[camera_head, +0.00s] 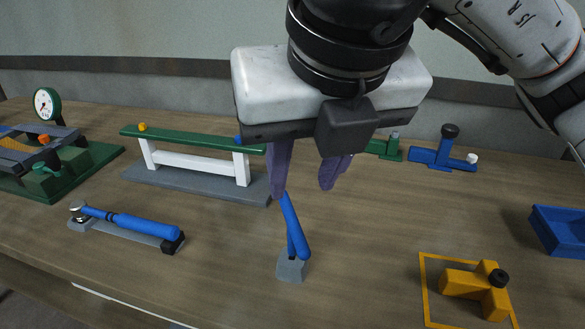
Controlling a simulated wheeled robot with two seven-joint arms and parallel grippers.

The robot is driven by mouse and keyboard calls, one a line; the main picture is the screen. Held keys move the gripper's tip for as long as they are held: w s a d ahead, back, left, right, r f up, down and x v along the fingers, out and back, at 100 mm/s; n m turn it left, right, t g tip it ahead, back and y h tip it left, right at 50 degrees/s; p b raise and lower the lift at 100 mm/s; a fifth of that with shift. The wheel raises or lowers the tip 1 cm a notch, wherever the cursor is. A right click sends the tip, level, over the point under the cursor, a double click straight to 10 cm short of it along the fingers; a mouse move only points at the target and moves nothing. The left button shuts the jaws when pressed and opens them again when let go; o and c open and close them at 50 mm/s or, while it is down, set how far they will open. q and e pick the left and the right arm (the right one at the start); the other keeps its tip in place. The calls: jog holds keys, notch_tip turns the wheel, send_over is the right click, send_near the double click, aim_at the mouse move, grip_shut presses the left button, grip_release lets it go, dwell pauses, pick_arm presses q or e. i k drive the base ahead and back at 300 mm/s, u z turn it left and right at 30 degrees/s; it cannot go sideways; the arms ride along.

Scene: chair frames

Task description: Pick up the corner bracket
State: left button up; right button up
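An orange angular piece with a black knob (470,283) lies inside a yellow square outline at the lower right; it looks most like a corner bracket, but I cannot be sure. A similar blue angular piece with a black knob (436,156) stands at the back right. My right gripper (303,188) hangs over the middle of the table, its purple fingers apart with nothing seen between them. It is up and left of the orange piece and clear of it. Its body hides part of the table's back. My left gripper is not in view.
A blue-handled tool (296,232) stands tilted in a grey base just below my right gripper. Another blue-handled tool (135,224) lies left. A green-topped white frame (195,160), a green fixture with a gauge (47,103) and a blue tray (560,232) stand around.

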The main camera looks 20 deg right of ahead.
aim_at(495, 302)
jog(key=k, duration=1)
